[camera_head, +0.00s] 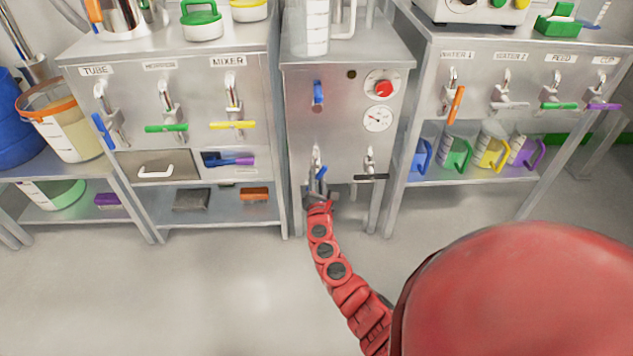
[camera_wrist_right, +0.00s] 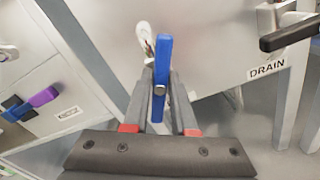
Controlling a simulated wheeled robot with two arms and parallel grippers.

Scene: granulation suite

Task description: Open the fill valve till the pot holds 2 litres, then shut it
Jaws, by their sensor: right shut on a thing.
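The middle steel cabinet (camera_head: 345,140) has a valve with a blue lever handle (camera_wrist_right: 162,75) low on its left. My right gripper (camera_head: 318,195) is shut on this handle; in the right wrist view the handle stands upright between the two fingers (camera_wrist_right: 160,105). Any label by this valve is hidden. To its right is the drain valve with a black handle (camera_head: 371,177), lying level; its DRAIN label (camera_wrist_right: 267,68) shows in the right wrist view. A clear graduated vessel (camera_head: 316,28) stands on the cabinet top, cut off by the frame; its level is unclear. My left gripper is out of view.
The left bench (camera_head: 185,55) and right bench (camera_head: 520,50) carry more coloured valve levers. Jugs stand on the right shelf. The floor in front is clear.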

